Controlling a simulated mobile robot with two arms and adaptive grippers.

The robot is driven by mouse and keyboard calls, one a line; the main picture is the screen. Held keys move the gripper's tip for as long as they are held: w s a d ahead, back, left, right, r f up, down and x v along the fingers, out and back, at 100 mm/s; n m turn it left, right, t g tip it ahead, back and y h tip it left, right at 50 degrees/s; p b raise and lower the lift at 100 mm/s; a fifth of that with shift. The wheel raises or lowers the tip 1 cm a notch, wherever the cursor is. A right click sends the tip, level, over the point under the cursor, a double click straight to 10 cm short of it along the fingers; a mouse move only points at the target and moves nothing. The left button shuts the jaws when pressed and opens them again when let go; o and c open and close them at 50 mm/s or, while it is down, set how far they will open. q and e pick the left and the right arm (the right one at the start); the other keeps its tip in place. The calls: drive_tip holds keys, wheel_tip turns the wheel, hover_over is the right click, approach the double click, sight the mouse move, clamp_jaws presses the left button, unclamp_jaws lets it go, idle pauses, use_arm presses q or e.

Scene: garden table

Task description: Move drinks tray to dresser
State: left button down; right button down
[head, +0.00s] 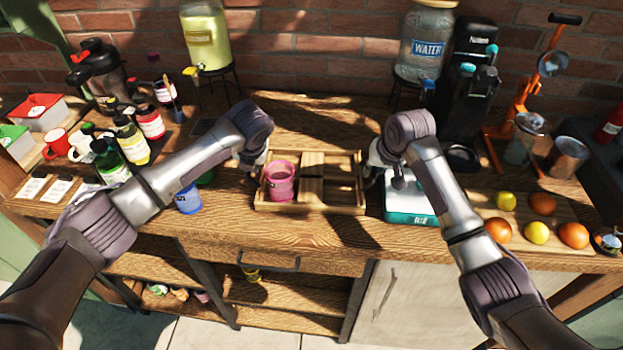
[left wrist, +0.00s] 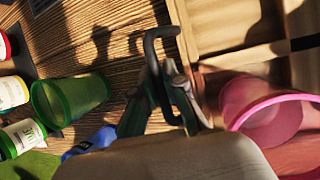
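The wooden drinks tray (head: 312,209) sits on the wooden dresser-like counter, divided into compartments. A pink cup (head: 280,184) stands in its left part; the cup also shows in the left wrist view (left wrist: 270,118). My left gripper (head: 255,163) is at the tray's left end. In the left wrist view its fingers (left wrist: 163,85) are close together around the tray's dark handle (left wrist: 160,38). My right gripper (head: 372,170) is at the tray's right end, mostly hidden by its own wrist, so its fingers cannot be made out.
A blue cup (head: 188,199) and a green cup (left wrist: 70,98) stand left of the tray. A teal scale (head: 408,217) is close on the right, with fruit (head: 537,233) beyond. Drink dispensers (head: 207,40), bottles and a black machine (head: 470,85) line the brick wall. A drawer handle (head: 268,268) juts below.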

use_arm(q)
drive_tip(key=shift+r, duration=0.2)
use_arm(e)
drive_tip(key=shift+r, duration=0.2)
